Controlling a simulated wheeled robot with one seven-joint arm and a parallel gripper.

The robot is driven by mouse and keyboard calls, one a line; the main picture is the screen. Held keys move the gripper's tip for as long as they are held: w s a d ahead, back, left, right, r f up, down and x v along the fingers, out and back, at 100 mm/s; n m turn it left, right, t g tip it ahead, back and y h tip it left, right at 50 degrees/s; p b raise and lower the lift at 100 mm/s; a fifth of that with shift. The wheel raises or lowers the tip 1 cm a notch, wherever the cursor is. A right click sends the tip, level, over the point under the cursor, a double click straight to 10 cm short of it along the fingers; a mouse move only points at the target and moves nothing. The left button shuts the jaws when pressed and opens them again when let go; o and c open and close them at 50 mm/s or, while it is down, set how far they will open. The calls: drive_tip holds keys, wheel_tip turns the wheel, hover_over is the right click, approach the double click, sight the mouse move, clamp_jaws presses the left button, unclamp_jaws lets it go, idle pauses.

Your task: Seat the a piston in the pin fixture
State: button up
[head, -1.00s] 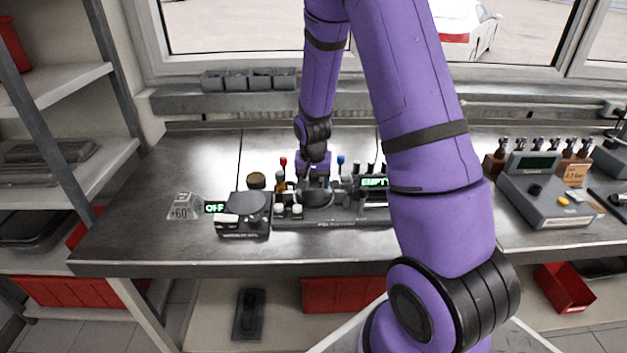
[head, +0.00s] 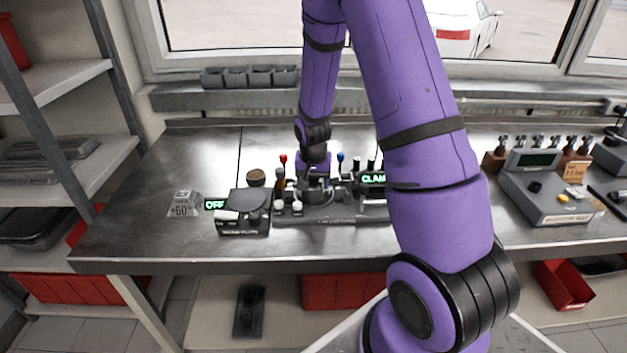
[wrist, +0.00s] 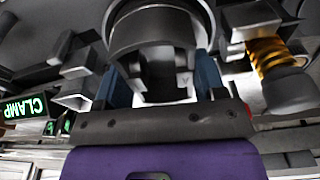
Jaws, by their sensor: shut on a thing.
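The piston (wrist: 150,28) is a dark grey cylinder with its hollow, pale inside showing in the wrist view. My gripper (wrist: 160,80) is shut on it, one blue-sided finger at each side. In the head view my gripper (head: 315,182) is down at the pin fixture (head: 330,212), a dark block on the bench. The piston appears to be at the fixture's nest. Its seat underneath is hidden, so contact cannot be told.
A grey console (head: 545,200) stands at right. The bench's left end is mostly clear.

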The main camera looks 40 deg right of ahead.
idle(0.4)
drive_tip(key=o, duration=1.3)
drive_tip(key=shift+o, duration=0.5)
drive_tip(key=shift+r, duration=3.1)
